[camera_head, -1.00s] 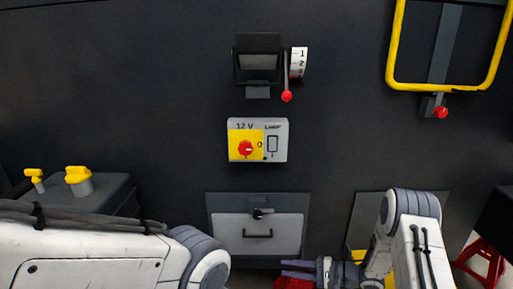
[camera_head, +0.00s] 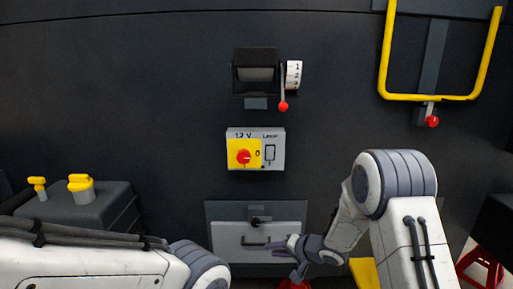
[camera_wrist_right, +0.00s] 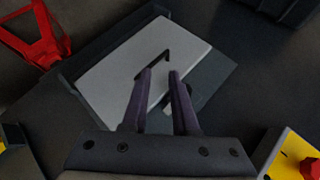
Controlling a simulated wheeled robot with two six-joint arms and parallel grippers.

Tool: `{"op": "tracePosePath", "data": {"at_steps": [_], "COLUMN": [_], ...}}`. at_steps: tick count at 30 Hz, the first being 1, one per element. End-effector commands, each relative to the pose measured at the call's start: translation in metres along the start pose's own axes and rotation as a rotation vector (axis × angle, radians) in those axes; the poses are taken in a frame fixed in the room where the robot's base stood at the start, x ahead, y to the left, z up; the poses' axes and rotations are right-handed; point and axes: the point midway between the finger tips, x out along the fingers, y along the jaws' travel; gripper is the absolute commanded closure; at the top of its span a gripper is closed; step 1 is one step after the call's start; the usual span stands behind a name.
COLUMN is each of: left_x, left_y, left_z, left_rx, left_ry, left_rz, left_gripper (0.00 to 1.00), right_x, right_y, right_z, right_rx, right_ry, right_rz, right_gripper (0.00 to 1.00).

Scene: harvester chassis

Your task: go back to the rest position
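My right gripper (camera_head: 288,246) is in front of the white flap with a dark handle (camera_head: 235,243), low in the head view. In the right wrist view its two fingers (camera_wrist_right: 159,75) stand apart with nothing between them, and the white flap (camera_wrist_right: 115,75) lies beyond the tips. I cannot tell how far the tips are from the flap. My left arm comes in along the lower left of the head view. Its gripper is outside the picture.
A dark chassis wall carries a 12 V switch box (camera_head: 276,155), a numbered dial with a red-tipped lever (camera_head: 283,104) and a yellow bar handle (camera_head: 430,97). A dark box with yellow caps (camera_head: 81,204) stands left. A red stand (camera_head: 484,272) is at lower right.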

Motion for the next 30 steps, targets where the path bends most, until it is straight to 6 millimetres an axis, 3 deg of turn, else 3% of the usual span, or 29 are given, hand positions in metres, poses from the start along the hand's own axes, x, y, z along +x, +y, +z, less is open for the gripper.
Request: {"op": "tracePosePath", "data": {"at_steps": [1, 5, 9, 15, 25, 27, 30], "left_x": [0.0, 0.0, 0.0, 0.0, 0.0, -0.026, -0.047], "left_y": [0.0, 0.0, 0.0, 0.0, 0.0, 0.002, 0.003], "left_z": [0.0, 0.0, 0.0, 0.0, 0.0, -0.001, -0.003], "left_rx": [0.0, 0.0, 0.0, 0.0, 0.0, 0.0, 0.0], "left_ry": [0.0, 0.0, 0.0, 0.0, 0.0, -0.001, 0.001], "left_rz": [0.0, 0.0, 0.0, 0.0, 0.0, 0.0, 0.0], "left_gripper": [0.5, 0.5, 0.5, 0.5, 0.5, 0.5, 0.5], "right_x": [-0.009, -0.045, -0.103, -0.187, -0.283, -0.296, -0.308], "right_y": [-0.019, -0.048, -0.062, -0.058, -0.042, -0.061, -0.077], "right_z": [0.001, 0.02, 0.07, 0.168, 0.281, 0.27, 0.263], "right_rx": [-0.09, -0.327, -0.535, -0.748, -0.958, -0.951, -0.95], "right_ry": [0.032, 0.075, -0.016, -0.317, -0.762, -0.757, -0.755], "right_rz": [0.052, 0.256, 0.456, 0.586, 0.5, 0.507, 0.509], "right_gripper": [0.73, 0.73, 0.73, 0.73, 0.73, 0.73, 0.73]}}
